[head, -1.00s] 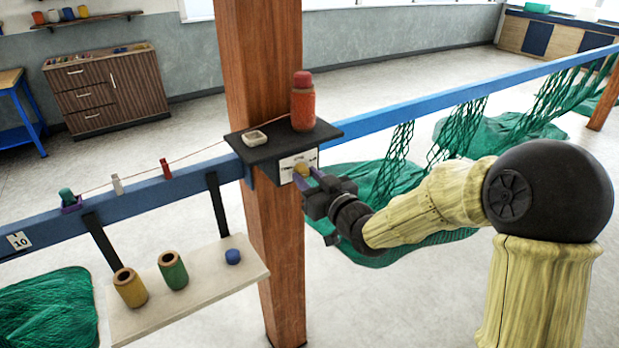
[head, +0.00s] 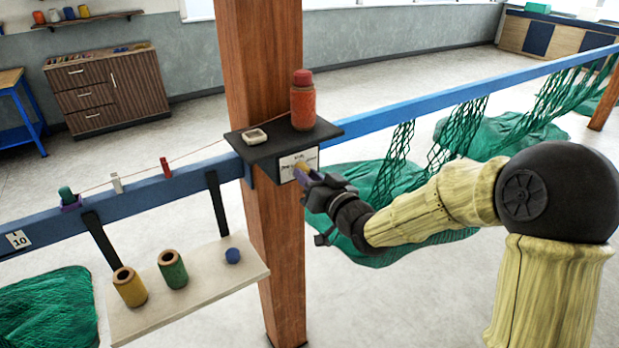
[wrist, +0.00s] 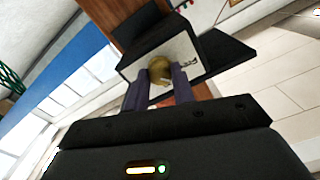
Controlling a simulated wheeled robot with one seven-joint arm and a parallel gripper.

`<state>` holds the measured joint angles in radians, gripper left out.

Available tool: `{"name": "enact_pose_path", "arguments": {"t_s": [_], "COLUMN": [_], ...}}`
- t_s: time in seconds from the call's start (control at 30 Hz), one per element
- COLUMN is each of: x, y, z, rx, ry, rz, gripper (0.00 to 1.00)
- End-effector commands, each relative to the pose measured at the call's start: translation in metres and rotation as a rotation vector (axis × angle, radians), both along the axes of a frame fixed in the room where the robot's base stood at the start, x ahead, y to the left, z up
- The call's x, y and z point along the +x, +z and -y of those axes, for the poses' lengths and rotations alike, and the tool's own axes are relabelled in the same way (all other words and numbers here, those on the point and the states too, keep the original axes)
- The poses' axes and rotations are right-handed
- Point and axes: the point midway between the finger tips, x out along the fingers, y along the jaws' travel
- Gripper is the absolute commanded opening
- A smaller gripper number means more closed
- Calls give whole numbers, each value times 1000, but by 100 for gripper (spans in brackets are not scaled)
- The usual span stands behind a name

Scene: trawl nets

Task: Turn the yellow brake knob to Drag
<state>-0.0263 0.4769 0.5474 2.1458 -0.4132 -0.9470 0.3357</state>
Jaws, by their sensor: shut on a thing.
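The yellow brake knob (wrist: 160,70) sits on a white label plate (wrist: 182,55) on the front of a small black shelf box. My gripper (wrist: 160,85) has its two purple fingers on either side of the knob and is shut on it. The wrist view is strongly rolled, so the plate looks tilted. In the head view the gripper (head: 302,172) is at the plate (head: 299,164), and the knob shows only as a small yellow bit between the fingers. The lettering is too small to read for certain, and the knob's pointing direction cannot be told.
A blue rail (head: 400,114) runs behind, with green nets (head: 397,165) hanging. A lower shelf (head: 205,296) holds spools.

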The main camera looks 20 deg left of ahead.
Motion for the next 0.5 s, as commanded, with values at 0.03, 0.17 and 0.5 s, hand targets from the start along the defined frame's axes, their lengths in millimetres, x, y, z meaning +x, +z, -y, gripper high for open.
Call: {"name": "enact_pose_path", "arguments": {"t_s": [0.03, 0.17, 0.5], "x": [1, 1, 1], "y": [1, 2, 2], "z": [0, 0, 0], "rx": [30, 111, 313], "ry": [-2, -2, -2], "rz": [-32, -126, -363], "gripper": [2, 2, 2]}}
